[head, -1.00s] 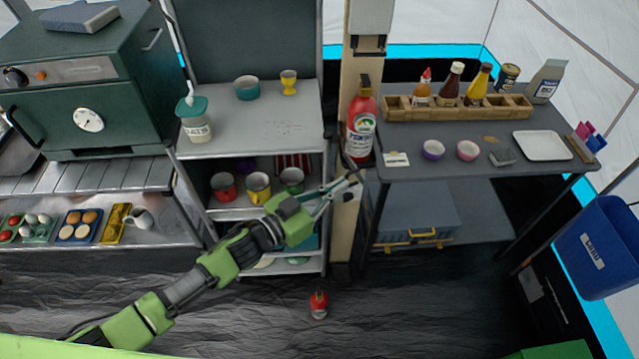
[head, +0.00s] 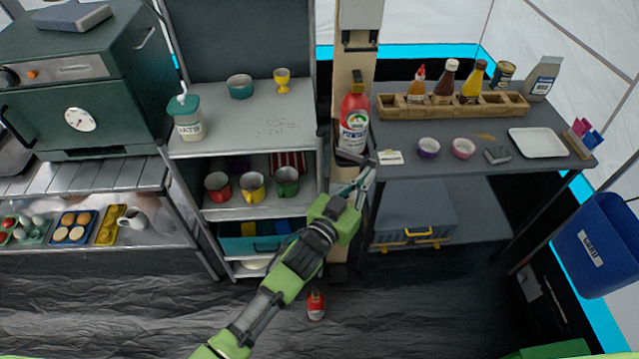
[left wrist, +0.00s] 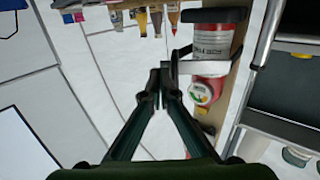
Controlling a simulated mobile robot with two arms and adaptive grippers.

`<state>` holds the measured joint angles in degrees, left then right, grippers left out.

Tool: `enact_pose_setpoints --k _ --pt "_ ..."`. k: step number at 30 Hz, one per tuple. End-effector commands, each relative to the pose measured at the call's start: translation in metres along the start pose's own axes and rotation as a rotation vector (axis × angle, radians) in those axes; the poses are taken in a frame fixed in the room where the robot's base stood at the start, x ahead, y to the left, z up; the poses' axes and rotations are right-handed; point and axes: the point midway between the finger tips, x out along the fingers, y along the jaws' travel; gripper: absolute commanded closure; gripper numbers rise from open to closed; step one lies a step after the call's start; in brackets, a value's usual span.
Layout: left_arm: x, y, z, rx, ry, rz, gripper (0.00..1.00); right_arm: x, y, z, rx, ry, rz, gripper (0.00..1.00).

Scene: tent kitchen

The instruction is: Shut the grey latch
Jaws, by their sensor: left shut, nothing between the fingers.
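A red bottle-shaped extinguisher (head: 354,122) with a black top stands upright against the wooden post, its base in a dark holder. It also shows in the left wrist view (left wrist: 207,88). There, a pale grey bar (left wrist: 200,67), possibly the grey latch, crosses in front of the extinguisher and reaches toward my fingertips. I cannot tell whether it is open or shut, or whether my fingers touch it. My left gripper (head: 366,181) is shut and empty, just below the extinguisher by the post; its fingertips (left wrist: 160,76) meet in the wrist view. My right gripper is not in view.
A dark table (head: 466,136) with a wooden bottle rack (head: 455,108) and cups is close on the right. A grey shelf unit (head: 241,134) with mugs is left of the post. A small red object (head: 316,305) lies on the floor, which is otherwise mostly clear.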

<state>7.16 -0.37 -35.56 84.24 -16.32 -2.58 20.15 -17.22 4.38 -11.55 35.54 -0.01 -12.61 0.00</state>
Motion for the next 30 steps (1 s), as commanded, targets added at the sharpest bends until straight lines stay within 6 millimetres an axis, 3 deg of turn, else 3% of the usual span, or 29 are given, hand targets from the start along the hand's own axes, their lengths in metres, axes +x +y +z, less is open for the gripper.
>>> enact_pose_setpoints --k 6,30 --pt "0.018 0.006 -0.001 0.000 0.002 0.002 1.00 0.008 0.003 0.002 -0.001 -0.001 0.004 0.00" --pt "0.018 0.006 -0.001 -0.001 0.001 0.003 1.00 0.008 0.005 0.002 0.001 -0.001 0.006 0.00"
